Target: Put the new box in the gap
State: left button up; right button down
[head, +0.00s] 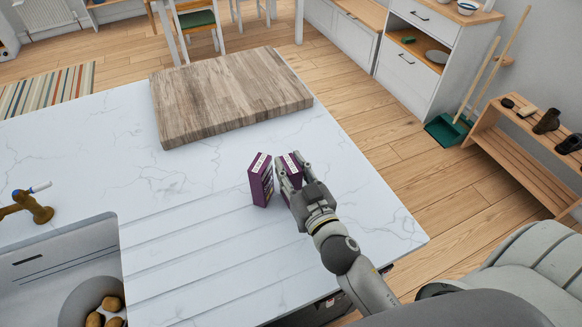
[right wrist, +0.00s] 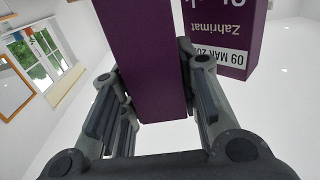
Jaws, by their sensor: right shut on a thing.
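Two purple boxes with white labels are at the counter. One box (head: 261,180) stands upright on the white marble counter (head: 205,185). It also shows in the right wrist view (right wrist: 227,35), with "Zahrimat" and a "09 MAR" date on its label. My right gripper (head: 294,172) is shut on the other purple box (head: 290,161), just right of the first. In the right wrist view this held box (right wrist: 147,65) is between the fingers, its plain purple side showing. I cannot tell whether it touches the counter. My left gripper is out of view.
A thick wooden board (head: 228,95) lies on the counter behind the boxes. A sink (head: 60,265) with round brown items and a brass tap (head: 30,208) are at the left. The counter's right edge runs close to my right arm. Open counter lies left of the boxes.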

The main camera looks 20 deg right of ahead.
jog(key=c, duration=1.5)
grip_release()
jog(key=shift+f, duration=0.15)
jog(key=o, duration=0.4)
jog(key=s+b, duration=0.5)
jog(key=s, duration=0.7)
jog(key=shift+r, duration=0.25)
